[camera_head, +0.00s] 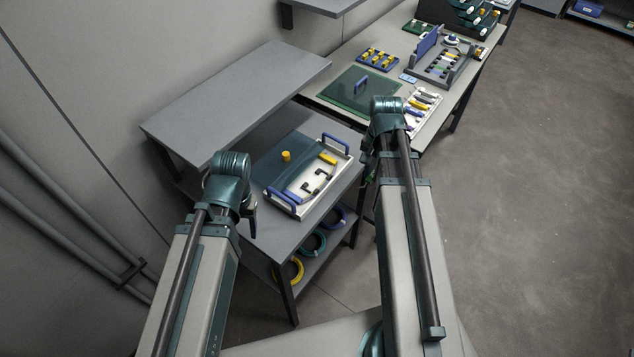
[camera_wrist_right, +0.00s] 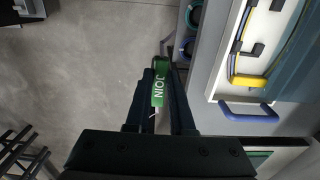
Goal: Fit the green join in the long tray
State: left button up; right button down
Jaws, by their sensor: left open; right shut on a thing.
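The green join (camera_wrist_right: 158,88), marked "JOIN", is held between the fingers of my right gripper (camera_wrist_right: 160,85) in the right wrist view, above the floor. In the head view my right gripper is mostly hidden behind its own wrist. A long white tray (camera_head: 294,210) with a blue handle at each end lies on the grey cart, left of my right gripper. It has a blue-grey cover part, a yellow knob, a yellow piece and black clips. Its edge also shows in the right wrist view (camera_wrist_right: 217,80). My left gripper (camera_head: 250,220) is open and empty, left of the tray; its fingers are barely visible.
The grey cart (camera_head: 268,232) has coloured cable rings on its lower shelf. A raised grey shelf (camera_head: 235,100) stands behind it. Open floor lies right.

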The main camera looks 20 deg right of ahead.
jog(key=b, duration=0.1)
send_over(315, 185)
jog(key=shift+s+d+f, duration=0.1)
jog(key=shift+d+f, duration=0.35)
jog(key=shift+f, duration=0.25)
jog(key=f+b, duration=0.2)
jog(key=a+f+b, duration=0.1)
jog(key=f+b, duration=0.1)
jog(key=shift+w, duration=0.2)
jog(key=shift+r, duration=0.2)
jog(key=shift+f, duration=0.15)
jog(key=c, duration=1.2)
grip_release()
jog(key=shift+c, duration=0.2)
jog(key=o, duration=0.5)
jog(key=shift+c, duration=0.2)
